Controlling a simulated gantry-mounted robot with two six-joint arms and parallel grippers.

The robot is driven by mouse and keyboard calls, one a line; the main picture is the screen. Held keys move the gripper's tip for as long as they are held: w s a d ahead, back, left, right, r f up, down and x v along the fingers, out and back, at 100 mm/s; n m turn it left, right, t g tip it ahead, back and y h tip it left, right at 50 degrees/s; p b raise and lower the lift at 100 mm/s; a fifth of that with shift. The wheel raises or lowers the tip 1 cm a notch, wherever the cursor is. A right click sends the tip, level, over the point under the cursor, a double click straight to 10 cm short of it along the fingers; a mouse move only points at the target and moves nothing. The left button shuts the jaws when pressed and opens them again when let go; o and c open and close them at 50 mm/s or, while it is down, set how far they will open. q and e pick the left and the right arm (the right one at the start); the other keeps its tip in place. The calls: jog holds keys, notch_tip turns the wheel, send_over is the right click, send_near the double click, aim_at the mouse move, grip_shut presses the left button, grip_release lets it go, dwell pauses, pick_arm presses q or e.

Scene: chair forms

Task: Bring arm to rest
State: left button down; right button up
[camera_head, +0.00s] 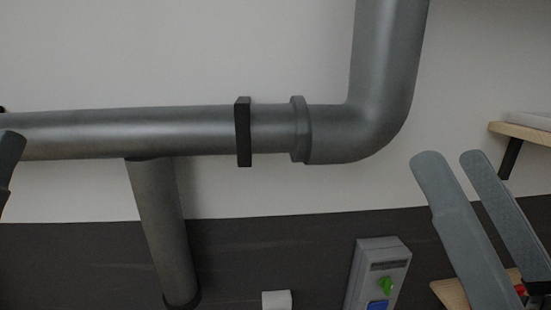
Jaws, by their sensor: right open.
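My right gripper (449,160) reaches up from the lower right corner. Its two grey fingers stand apart with nothing between their tips, so it is open and empty. It appears in front of the dark lower wall, below and right of the pipe bend. At the left edge a small grey piece of my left gripper (10,160) shows, cut off by the frame. Its jaws cannot be made out.
A grey pipe (190,130) runs along the wall, with a black clamp (243,132) and an elbow going up. A branch pipe (160,225) goes down. A grey box (377,270) with green and blue parts is below. A wooden shelf (525,132) is at right.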

jog(key=d+r+t+h+p, duration=0.1)
jog(key=d+r+h+p, duration=0.1)
jog(key=r+p, duration=0.4)
jog(key=s+d+r+t+h+p, duration=0.1)
jog(key=d+r+h+p, duration=0.1)
jog(key=r+h+p, duration=0.3)
notch_tip(320, 180, up, 3)
jog(key=shift+d+r+m+p, duration=0.15)
jog(key=shift+d+m+p, duration=0.15)
jog(key=shift+p, duration=0.45)
